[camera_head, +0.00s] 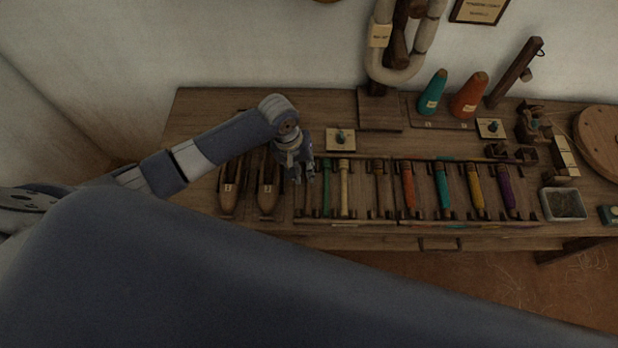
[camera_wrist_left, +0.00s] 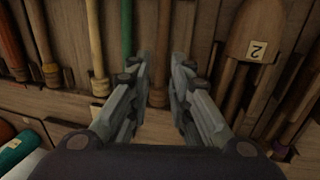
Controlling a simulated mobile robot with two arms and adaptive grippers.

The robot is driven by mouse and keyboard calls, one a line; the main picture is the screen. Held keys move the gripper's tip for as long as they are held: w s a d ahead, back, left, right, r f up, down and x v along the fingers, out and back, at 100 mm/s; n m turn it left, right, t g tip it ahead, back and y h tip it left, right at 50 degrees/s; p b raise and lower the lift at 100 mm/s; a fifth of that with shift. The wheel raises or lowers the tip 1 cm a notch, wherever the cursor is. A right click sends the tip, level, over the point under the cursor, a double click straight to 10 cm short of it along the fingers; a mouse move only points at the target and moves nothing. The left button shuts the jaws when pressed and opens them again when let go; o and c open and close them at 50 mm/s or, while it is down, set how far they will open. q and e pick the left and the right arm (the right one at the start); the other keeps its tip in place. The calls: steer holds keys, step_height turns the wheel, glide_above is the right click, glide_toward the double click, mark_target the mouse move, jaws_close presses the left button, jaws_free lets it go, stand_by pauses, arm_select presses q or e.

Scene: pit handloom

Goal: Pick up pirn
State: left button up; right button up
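Several pirns lie side by side in a low wooden rack on the bench. They include a green pirn (camera_head: 326,188), a pale yellow pirn (camera_head: 345,188), a bare brown pirn (camera_head: 380,178), an orange pirn (camera_head: 408,186), a teal pirn (camera_head: 442,185) and a purple pirn (camera_head: 506,190). My left gripper (camera_head: 304,174) is over the rack's left end. In the left wrist view its fingers (camera_wrist_left: 160,95) are apart, with a plain brown rod (camera_wrist_left: 161,45) seen between them; I cannot tell its height above the rod. The green pirn (camera_wrist_left: 127,30) is just left of the fingers. My right gripper is not in view.
Two wooden shuttles (camera_head: 268,190) lie left of the rack; one with a "2" label (camera_wrist_left: 257,48) shows in the wrist view. Teal (camera_head: 432,93) and orange cones (camera_head: 469,95) stand at the back. A grey tray (camera_head: 563,204) is at the right.

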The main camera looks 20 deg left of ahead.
mark_target(307, 182)
arm_select(q)
steer(key=shift+f, duration=0.3)
steer(key=f, duration=0.3)
steer(key=d+f, duration=0.1)
steer(key=shift+w+f, duration=0.1)
steer(key=shift+f, duration=0.4)
steer(key=c, duration=0.4)
jaws_close()
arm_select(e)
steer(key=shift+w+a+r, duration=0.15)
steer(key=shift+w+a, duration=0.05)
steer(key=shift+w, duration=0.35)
